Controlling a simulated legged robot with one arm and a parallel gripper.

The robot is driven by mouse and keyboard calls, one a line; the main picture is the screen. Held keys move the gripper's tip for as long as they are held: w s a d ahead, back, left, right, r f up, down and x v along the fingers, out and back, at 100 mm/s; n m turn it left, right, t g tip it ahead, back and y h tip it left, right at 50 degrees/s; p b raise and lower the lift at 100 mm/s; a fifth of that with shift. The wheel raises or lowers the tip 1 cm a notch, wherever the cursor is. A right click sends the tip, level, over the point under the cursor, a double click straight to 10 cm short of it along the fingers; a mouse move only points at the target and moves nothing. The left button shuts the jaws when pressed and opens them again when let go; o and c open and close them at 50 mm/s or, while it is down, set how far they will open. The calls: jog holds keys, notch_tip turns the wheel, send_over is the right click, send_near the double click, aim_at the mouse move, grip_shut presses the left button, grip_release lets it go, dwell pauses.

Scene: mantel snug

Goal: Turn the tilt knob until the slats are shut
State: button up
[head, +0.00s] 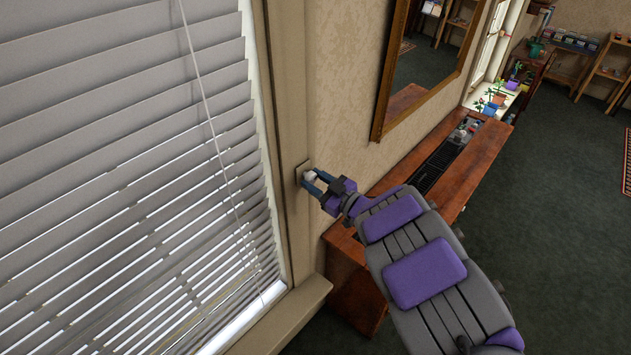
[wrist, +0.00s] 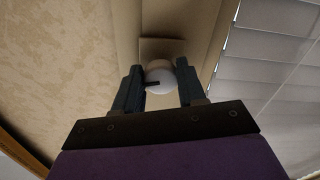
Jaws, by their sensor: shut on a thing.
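The tilt knob (wrist: 162,83) is a pale round knob with a dark mark on its left side in the wrist view. It sits on a small beige plate (wrist: 160,48) on the window frame; the knob also shows in the head view (head: 311,176). My gripper (head: 313,181) is at the knob, with a finger on each side; it shows in the wrist view (wrist: 160,90) too, shut on the knob. The blind's slats (head: 130,170) are pale grey. The upper ones overlap closely, while bright gaps show between the lower ones.
A thin cord (head: 212,125) hangs in front of the slats. The window sill (head: 285,318) juts out below. A wooden cabinet (head: 487,158) runs along the wall beneath a framed mirror (head: 425,55). Open dark carpet (head: 555,200) lies to the right.

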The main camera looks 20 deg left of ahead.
jog(key=shift+n+b, duration=0.45)
jog(key=shift+n, duration=0.25)
jog(key=o, duration=1)
jog(key=shift+p+v, duration=0.6)
jog(key=shift+v, duration=8.1)
jog(key=shift+f, duration=0.1)
